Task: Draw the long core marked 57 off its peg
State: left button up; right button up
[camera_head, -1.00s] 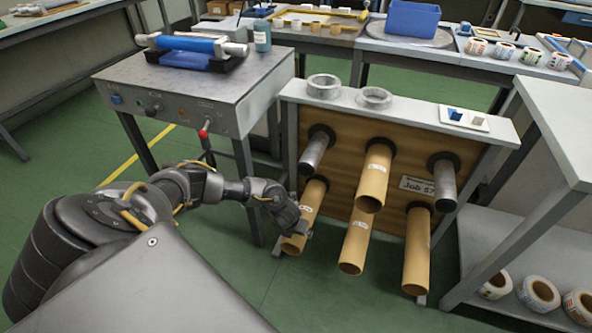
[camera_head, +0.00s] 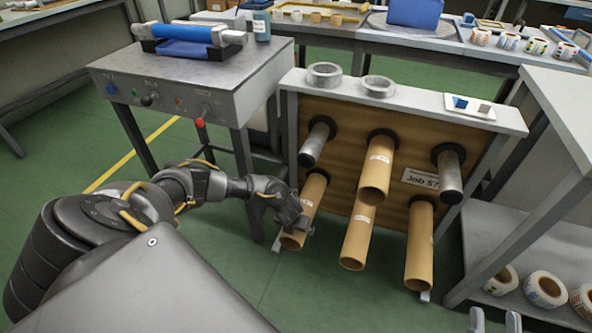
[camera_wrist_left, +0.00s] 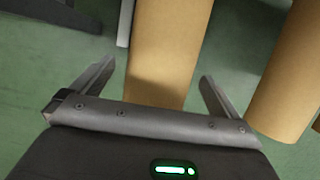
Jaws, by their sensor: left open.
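A peg rack (camera_head: 400,107) carries several brown cores on pegs. The lower left core (camera_head: 313,190) is long and has a small white label too small to read. A lower middle core (camera_head: 357,238), a lower right core (camera_head: 420,250) and an upper middle core (camera_head: 376,175) also stick out. I cannot tell which is marked 57. My left gripper (camera_head: 298,228) is at the front end of the lower left core. In the left wrist view my open left gripper (camera_wrist_left: 152,95) has a core (camera_wrist_left: 165,50) between its spread fingers. My right gripper (camera_head: 495,322) is open and empty at the bottom right.
A sign on the rack (camera_head: 421,179) reads "Job 57". Two bare metal pegs (camera_head: 315,145) (camera_head: 450,178) flank the upper core. A grey machine table (camera_head: 190,80) stands left of the rack. A shelf with label rolls (camera_head: 545,290) stands at the right.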

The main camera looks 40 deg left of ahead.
pick_arm(q)
jog(key=shift+b+x, duration=0.7)
jog(key=shift+x, duration=0.25)
jog(key=shift+w+f+b, duration=0.15)
jog(key=shift+f+b, duration=0.25)
pick_arm(e)
jog(key=shift+s+d+r+m+t+y, duration=0.15)
jog(key=shift+s+d+r+t, duration=0.1)
jog(key=shift+d+r+t, duration=0.5)
jog(key=shift+s+d+r+m+t+y, duration=0.1)
jog(key=shift+s+d+r+t+y, duration=0.25)
jog(key=shift+t, duration=0.55)
jog(key=shift+s+d+r+m+t, duration=0.2)
jog(key=shift+d+r+t, duration=0.3)
jog(key=shift+r+t, duration=0.3)
jog(key=shift+f, duration=0.1)
pick_arm(q)
jog(key=c, duration=1.2)
jog(key=shift+c, duration=0.5)
